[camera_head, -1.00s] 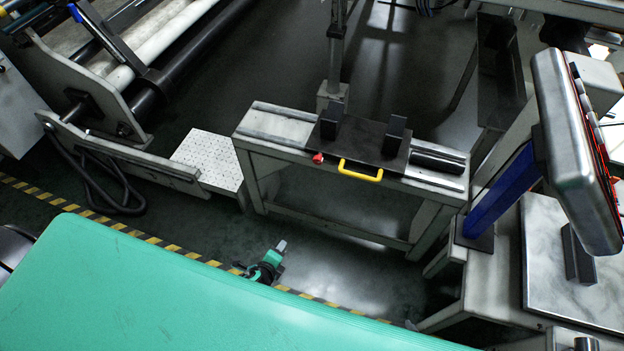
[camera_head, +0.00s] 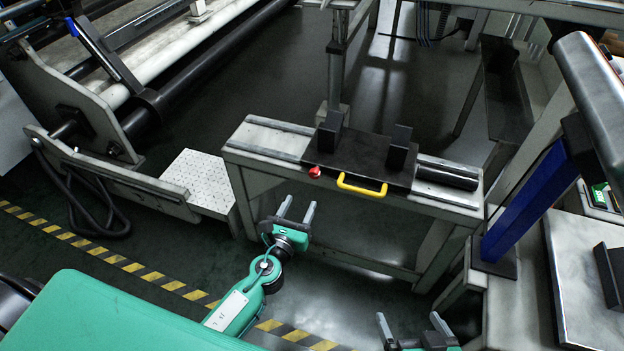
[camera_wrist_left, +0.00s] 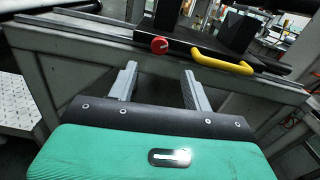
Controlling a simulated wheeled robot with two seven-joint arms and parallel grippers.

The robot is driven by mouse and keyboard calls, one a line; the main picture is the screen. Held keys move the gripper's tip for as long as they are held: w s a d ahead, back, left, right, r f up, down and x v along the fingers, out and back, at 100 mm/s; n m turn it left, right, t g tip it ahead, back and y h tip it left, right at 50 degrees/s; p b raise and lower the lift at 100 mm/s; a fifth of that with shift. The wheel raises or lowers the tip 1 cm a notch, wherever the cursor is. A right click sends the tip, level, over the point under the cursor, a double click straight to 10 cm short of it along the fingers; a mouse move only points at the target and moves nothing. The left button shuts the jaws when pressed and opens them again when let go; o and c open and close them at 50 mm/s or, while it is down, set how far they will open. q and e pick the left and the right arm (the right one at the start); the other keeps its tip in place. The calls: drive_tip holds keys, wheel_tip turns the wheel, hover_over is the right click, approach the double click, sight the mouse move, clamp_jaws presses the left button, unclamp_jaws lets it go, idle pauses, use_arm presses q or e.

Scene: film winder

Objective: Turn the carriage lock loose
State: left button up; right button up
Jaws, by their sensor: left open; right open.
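The carriage lock is a small red knob (camera_head: 315,172) at the front left of the black carriage (camera_head: 360,152); it also shows in the left wrist view as a red knob (camera_wrist_left: 159,45) with a light mark on its face. A yellow handle (camera_head: 361,186) is on the carriage front, right of the knob. My left gripper (camera_head: 296,212) is open and empty, below and in front of the knob; its two fingers (camera_wrist_left: 159,84) point toward the bench in the left wrist view. My right gripper (camera_head: 410,326) is open and empty at the bottom edge, lower right of the bench.
The carriage sits on rails on a grey bench (camera_head: 250,146). A blue post (camera_head: 525,205) and a grey cabinet stand at the right. A yellow-black floor stripe (camera_head: 110,258) crosses open floor in front.

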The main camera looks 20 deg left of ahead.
sight(314, 176)
use_arm(q)
drive_tip(key=w, duration=1)
drive_tip(key=shift+w+d, duration=0.15)
drive_tip(key=shift+w, duration=0.1)
drive_tip(key=c, duration=1)
